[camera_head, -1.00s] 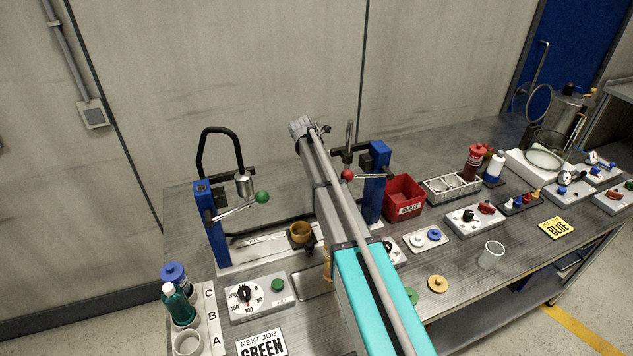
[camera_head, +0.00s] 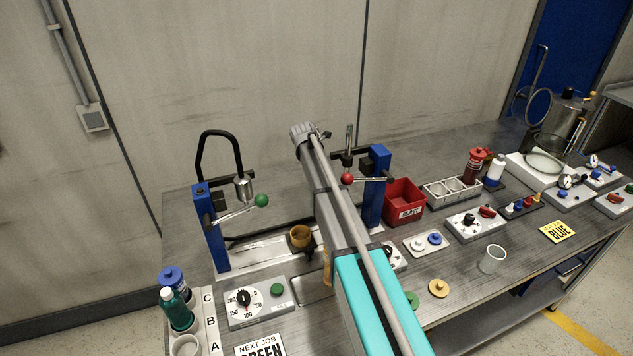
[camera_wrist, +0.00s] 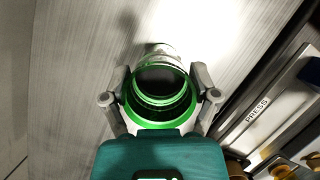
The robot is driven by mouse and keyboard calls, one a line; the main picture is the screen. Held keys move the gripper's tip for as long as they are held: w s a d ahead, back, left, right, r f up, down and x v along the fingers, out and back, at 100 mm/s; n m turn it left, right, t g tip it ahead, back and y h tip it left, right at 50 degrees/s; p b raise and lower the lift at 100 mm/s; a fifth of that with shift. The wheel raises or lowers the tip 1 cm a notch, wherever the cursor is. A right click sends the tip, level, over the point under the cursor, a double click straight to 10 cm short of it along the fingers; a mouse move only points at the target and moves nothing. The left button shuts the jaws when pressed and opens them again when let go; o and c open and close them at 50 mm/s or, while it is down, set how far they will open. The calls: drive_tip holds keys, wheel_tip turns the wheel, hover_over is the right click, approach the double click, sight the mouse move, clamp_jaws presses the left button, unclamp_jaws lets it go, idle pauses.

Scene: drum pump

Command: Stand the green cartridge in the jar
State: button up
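In the wrist view, my gripper (camera_wrist: 161,96) has its two fingers against opposite sides of a round, green-rimmed hollow piece (camera_wrist: 160,118), seen end-on with a dark inside. I take it for the green cartridge. A clear, glassy part (camera_wrist: 162,52) shows just beyond it; I cannot tell whether it belongs to the held piece or is a jar below. In the head view my arm hides the gripper and the held piece. An empty, clear cup-like jar (camera_head: 492,259) stands at the bench's right front. A green bottle (camera_head: 177,310) stands in the lettered rack at left.
Two blue posts with levers, a left one (camera_head: 212,228) and a right one (camera_head: 375,185), rise beside my arm. A red reject bin (camera_head: 405,202), a bottle rack (camera_head: 455,190) and control boxes (camera_head: 475,223) crowd the right. The bench back is clear.

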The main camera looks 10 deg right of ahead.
drive_tip(key=c, duration=0.8)
drive_tip(key=shift+o, duration=0.2)
drive_tip(key=shift+r, duration=0.1)
wheel_tip(320, 180, up, 10)
drive_tip(key=p, duration=1)
drive_tip(key=shift+f, duration=0.2)
